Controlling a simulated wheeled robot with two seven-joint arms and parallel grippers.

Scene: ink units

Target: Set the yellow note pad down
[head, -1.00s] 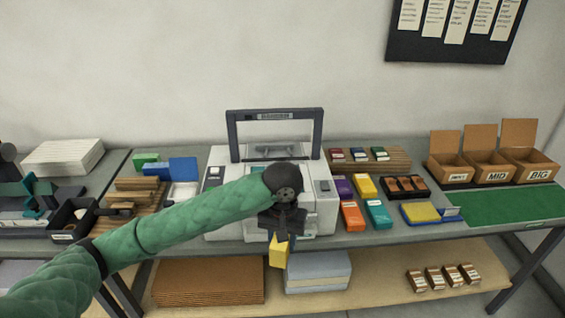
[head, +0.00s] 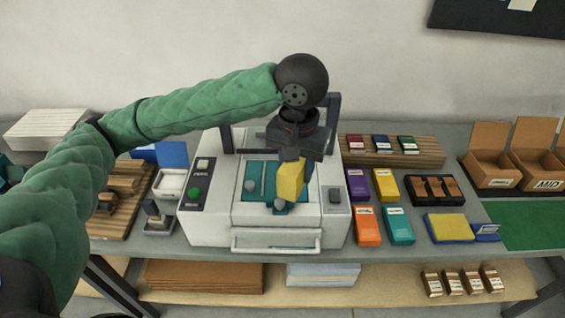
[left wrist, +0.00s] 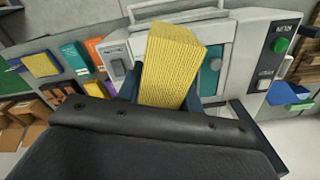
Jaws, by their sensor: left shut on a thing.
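My left gripper (head: 288,172) is shut on the yellow note pad (head: 290,182), a thick yellow block held tilted. It hangs over the teal bed (head: 252,181) of the white machine (head: 216,222), in front of the upright dark frame. In the left wrist view the note pad (left wrist: 172,65) stands out from the dark gripper (left wrist: 165,95), with ridged yellow faces, and hides part of the bed. I cannot tell whether its lower end touches the machine. My right gripper is not in view.
To the right lie purple, yellow, orange and teal boxes (head: 398,226), a dark tray (head: 436,190) and a flat yellow-topped blue pad (head: 450,228). A green mat (head: 528,225) and open cardboard bins (head: 497,170) are farther right. A green button (head: 194,192) is on the machine's left panel.

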